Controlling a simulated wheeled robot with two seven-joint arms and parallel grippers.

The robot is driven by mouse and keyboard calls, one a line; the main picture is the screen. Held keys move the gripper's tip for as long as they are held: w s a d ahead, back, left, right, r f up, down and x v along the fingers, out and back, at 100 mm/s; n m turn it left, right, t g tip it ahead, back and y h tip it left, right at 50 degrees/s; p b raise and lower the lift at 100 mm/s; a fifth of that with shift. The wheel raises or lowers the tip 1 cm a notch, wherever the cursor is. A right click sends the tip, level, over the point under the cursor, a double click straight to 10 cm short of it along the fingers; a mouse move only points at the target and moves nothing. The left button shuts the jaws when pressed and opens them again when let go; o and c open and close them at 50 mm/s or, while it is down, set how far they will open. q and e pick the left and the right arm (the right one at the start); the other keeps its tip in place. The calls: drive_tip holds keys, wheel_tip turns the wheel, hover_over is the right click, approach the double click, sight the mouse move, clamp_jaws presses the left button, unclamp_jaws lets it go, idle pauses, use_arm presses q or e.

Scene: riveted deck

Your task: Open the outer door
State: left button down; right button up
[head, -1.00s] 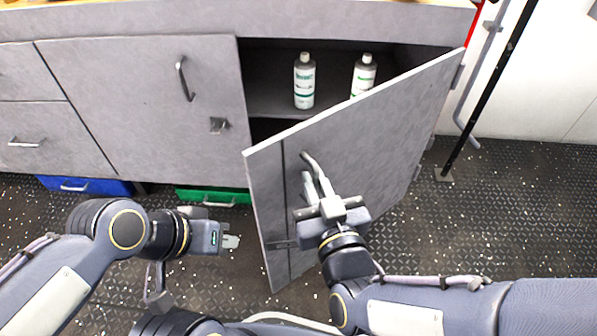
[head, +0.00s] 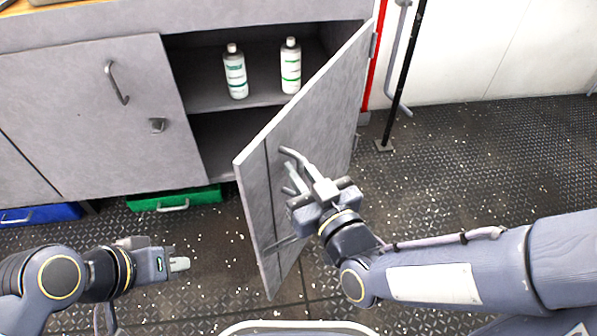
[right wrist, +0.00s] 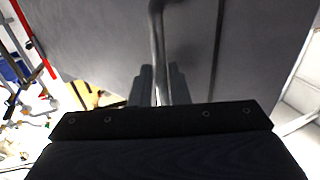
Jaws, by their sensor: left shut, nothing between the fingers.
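The outer door (head: 325,120) is a grey cabinet door, hinged at its right edge and swung well out from the cabinet. Its bar handle (head: 293,154) is on the face turned towards the right. My right gripper (head: 301,176) is at this handle. In the right wrist view the handle (right wrist: 157,35) runs down between the two fingers (right wrist: 162,84), which are shut on it. My left gripper (head: 180,264) is shut and empty, low at the left, apart from the door.
The open cabinet holds two white bottles (head: 235,75) (head: 290,68) on a shelf (head: 205,98). A closed grey door (head: 75,120) is left of the opening. Green (head: 175,198) and blue (head: 42,215) bins sit underneath. A black pole (head: 404,85) stands at the right.

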sight(301, 158)
drive_tip(key=shift+o, duration=0.9)
drive_tip(key=shift+r, duration=0.3)
wheel_tip(301, 158, up, 3)
drive_tip(key=p, duration=0.2)
drive_tip(key=shift+p, duration=0.4)
drive_tip(key=s+r+p, duration=0.6)
drive_tip(key=s+r, duration=0.3)
drive_tip(key=s, duration=0.5)
drive_tip(key=shift+r, duration=0.2)
